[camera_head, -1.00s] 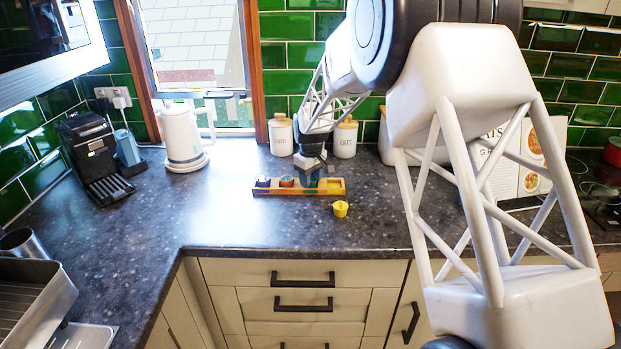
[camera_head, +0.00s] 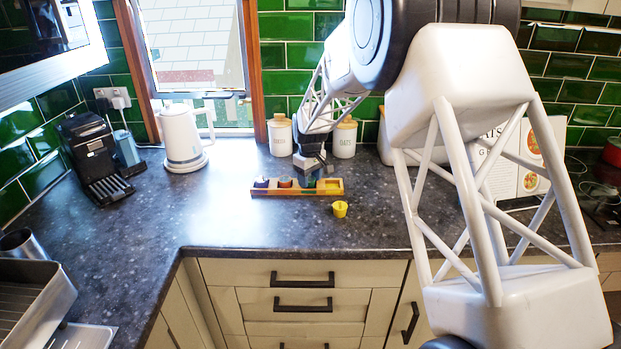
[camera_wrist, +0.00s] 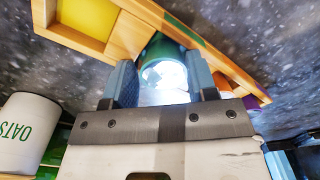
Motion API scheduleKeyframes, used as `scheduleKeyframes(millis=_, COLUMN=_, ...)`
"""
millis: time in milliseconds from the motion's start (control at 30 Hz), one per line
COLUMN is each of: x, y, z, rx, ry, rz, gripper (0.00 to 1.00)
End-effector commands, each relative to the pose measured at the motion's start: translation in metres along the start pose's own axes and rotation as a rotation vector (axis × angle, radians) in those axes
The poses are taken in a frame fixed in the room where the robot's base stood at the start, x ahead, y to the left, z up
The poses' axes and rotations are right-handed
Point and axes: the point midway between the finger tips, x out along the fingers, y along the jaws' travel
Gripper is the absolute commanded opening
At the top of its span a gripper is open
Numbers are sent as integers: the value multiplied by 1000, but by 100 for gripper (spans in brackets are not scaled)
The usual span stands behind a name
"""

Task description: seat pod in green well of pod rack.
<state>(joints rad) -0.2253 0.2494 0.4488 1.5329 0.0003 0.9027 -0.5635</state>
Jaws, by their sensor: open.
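The pod rack (camera_head: 325,187) is a long wooden block on the dark counter, with wells in a row; its edge also shows in the wrist view (camera_wrist: 85,42). A green pod (camera_wrist: 160,52) with a shiny pale lid stands at the rack's green-marked section, between my open fingers. It appears to sit in that well, but how deep it sits is hidden. My gripper (camera_wrist: 165,82) is open around this pod, a finger on each side; in the head view my gripper (camera_head: 308,181) is low over the rack.
A yellow pod (camera_head: 340,208) stands on the counter in front of the rack's right end. The yellow well (camera_wrist: 92,14) looks empty. Other pods (camera_head: 285,182) fill the left wells. Canisters (camera_head: 280,137) stand behind; a kettle (camera_head: 183,140) is left.

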Motion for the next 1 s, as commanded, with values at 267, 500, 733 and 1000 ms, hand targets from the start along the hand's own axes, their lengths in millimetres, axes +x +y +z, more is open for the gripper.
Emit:
scheduleKeyframes(millis=267, x=-15, y=-4, z=4, rx=-1, ry=-15, rz=-10, gripper=69)
scheduleKeyframes(millis=500, x=-60, y=-2, z=2, rx=-1, ry=-10, rz=-6, gripper=69)
scheduleKeyframes(millis=733, x=-97, y=-1, z=2, rx=-1, ry=-7, rz=-4, gripper=69)
scheduleKeyframes(millis=1000, x=-120, y=-1, z=2, rx=-1, ry=-7, rz=-4, gripper=69)
